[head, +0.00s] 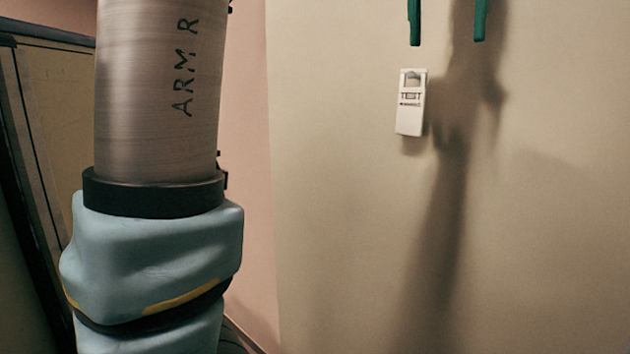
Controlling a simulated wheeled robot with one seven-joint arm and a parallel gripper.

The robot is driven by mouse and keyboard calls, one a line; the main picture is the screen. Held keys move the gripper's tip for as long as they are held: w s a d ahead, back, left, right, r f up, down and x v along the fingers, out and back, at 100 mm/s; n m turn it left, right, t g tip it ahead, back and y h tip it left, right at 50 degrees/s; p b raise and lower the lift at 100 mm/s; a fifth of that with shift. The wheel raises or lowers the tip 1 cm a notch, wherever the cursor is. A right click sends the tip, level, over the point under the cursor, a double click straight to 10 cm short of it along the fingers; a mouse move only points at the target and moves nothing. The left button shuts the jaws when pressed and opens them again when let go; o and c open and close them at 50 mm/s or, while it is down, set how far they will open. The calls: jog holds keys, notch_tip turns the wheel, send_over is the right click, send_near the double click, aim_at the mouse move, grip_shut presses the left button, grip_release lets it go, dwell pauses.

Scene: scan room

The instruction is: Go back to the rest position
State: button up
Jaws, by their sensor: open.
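My gripper (447,38) shows at the top edge of the head view as two green fingers, pointing down and held well apart. Nothing is between the fingers. The rest of the gripper is cut off by the top of the picture. A large link of my own arm, metal above and pale blue below, fills the left part of the view.
A dark panelled piece (58,90) stands at the left edge. A shadow of the arm falls on the wall. The right side is clear.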

jog(key=w+a+f+n, duration=0.1)
jog(key=w+a+f, duration=0.25)
jog(key=f, duration=0.45)
jog(key=w+a+f+n, duration=0.2)
jog(key=w+a+f, duration=0.15)
jog(key=f, duration=0.45)
jog(key=w+a+f+n, duration=0.15)
jog(key=a+f, duration=0.25)
jog(key=f, duration=0.4)
jog(key=s+a+f+n, duration=0.1)
jog(key=s+a+f, duration=0.3)
jog(key=a+f, duration=0.3)
jog(key=s+a+f+n, duration=0.2)
jog(key=a+f, duration=0.5)
jog(key=f, duration=0.5)
jog(key=shift+s+f+t+y, duration=0.15)
jog(key=shift+s+t+y, duration=0.2)
jog(key=shift+s, duration=0.5)
jog(key=shift+a, duration=0.1)
